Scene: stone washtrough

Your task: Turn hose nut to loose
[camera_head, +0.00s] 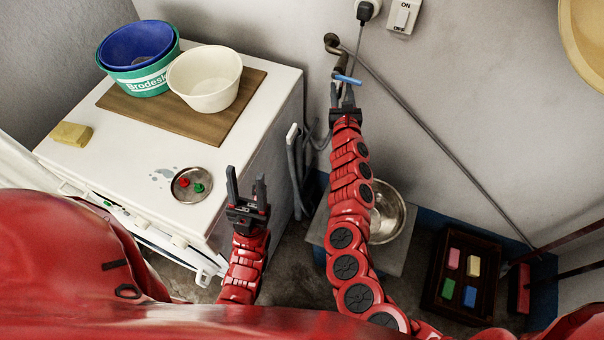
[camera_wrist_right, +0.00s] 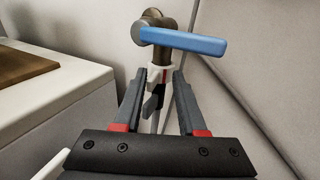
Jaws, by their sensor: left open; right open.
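A brass tap (camera_wrist_right: 155,27) with a blue lever (camera_wrist_right: 182,41) sticks out from the wall. In the head view the lever (camera_head: 348,80) shows just past my right gripper (camera_head: 343,94). The head view does not show the nut clearly. My left gripper (camera_head: 246,177) is open and empty beside the white washing machine (camera_head: 255,120).
A grey hose (camera_head: 296,165) hangs at the machine's right side. A metal bowl (camera_head: 388,213) stands below my right arm. A dark crate (camera_head: 434,285) with several coloured blocks is at the lower right. Tubs (camera_head: 207,80), a sponge (camera_head: 71,134) and a small dish (camera_head: 192,197) are on the machine.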

